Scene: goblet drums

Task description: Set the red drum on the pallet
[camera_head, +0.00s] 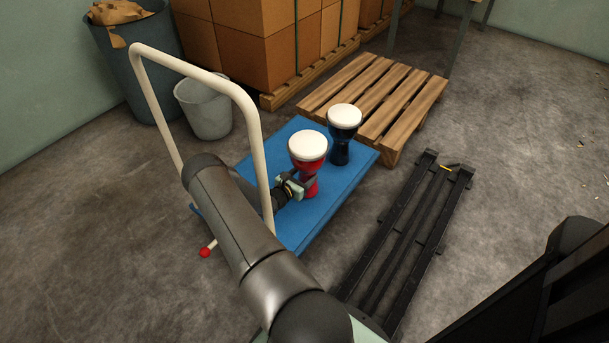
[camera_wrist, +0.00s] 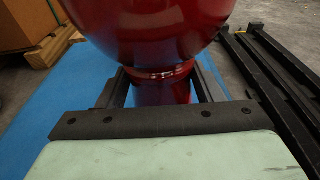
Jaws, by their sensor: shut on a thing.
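The red drum (camera_head: 308,158), a goblet shape with a white head, stands upright on the blue cart (camera_head: 350,178). My gripper (camera_head: 306,186) is shut on its narrow waist, coming from the left. In the wrist view the drum's red bowl (camera_wrist: 150,30) fills the top, and the fingers of my gripper (camera_wrist: 163,90) lie on both sides of the waist. The drum's foot is partly hidden by the gripper. The wooden pallet (camera_head: 376,95) lies on the floor beyond the cart, and the part of it that shows is bare.
A dark blue drum (camera_head: 342,136) with a white head stands on the cart close behind the red drum, towards the pallet. The cart's cream handle (camera_head: 259,150) rises at the left. A black rail (camera_head: 405,235) runs along the floor at right. Stacked boxes (camera_head: 265,45) stand behind.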

